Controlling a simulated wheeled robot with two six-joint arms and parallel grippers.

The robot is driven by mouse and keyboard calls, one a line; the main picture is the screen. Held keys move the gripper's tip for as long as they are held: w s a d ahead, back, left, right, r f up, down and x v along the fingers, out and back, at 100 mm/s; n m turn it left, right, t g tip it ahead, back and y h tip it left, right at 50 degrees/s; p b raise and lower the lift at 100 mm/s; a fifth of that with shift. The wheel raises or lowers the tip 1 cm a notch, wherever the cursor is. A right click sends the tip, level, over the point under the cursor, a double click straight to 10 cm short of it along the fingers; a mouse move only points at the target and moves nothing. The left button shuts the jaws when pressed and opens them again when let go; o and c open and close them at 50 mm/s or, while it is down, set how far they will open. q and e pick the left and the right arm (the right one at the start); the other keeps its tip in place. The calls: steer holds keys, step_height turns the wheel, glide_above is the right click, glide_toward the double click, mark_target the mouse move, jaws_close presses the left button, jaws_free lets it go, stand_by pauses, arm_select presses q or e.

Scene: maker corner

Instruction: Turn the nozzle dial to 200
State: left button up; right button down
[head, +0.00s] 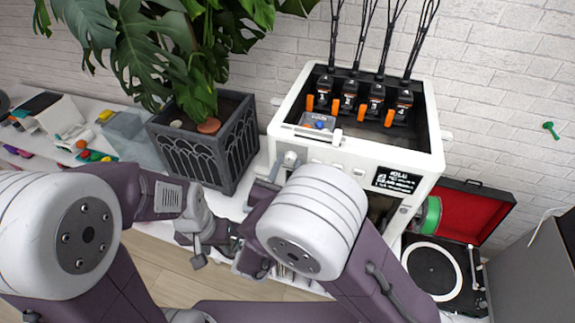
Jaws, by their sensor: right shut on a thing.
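The white printer-like machine (438,157) stands against the wall. A small black display (397,180) with white text is on its front; I cannot read a setting on it. A pale round dial (290,158) sits at the left of the front panel. My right gripper (279,172) reaches up to this dial and is shut on it, as far as I can see; my own arm hides much of the grip and any scale marks. My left gripper (197,249) hangs low to the left, away from the machine. Its jaw opening is unclear.
A plant in a dark grey planter (207,153) stands left of the machine. An open record player (435,270) with a red-lined lid is at the right. A green spool (427,217) is beside it. Small tools and a clear box (122,126) lie on the left shelf.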

steer(key=shift+f+b, duration=0.1)
steer(key=shift+b, duration=0.3)
steer(key=m+b, duration=1.3)
steer(key=b, duration=0.8)
steer(key=shift+f+h, duration=0.2)
steer(key=shift+h, duration=0.2)
steer(key=shift+r+m+b, duration=0.25)
steer(key=shift+m+b, duration=0.45)
steer(key=shift+b, duration=0.4)
steer(key=c, duration=1.1)
jaws_free()
steer(key=shift+a, duration=0.1)
steer(key=v, duration=0.9)
steer(key=shift+f+b, duration=0.15)
steer(key=shift+b, duration=0.25)
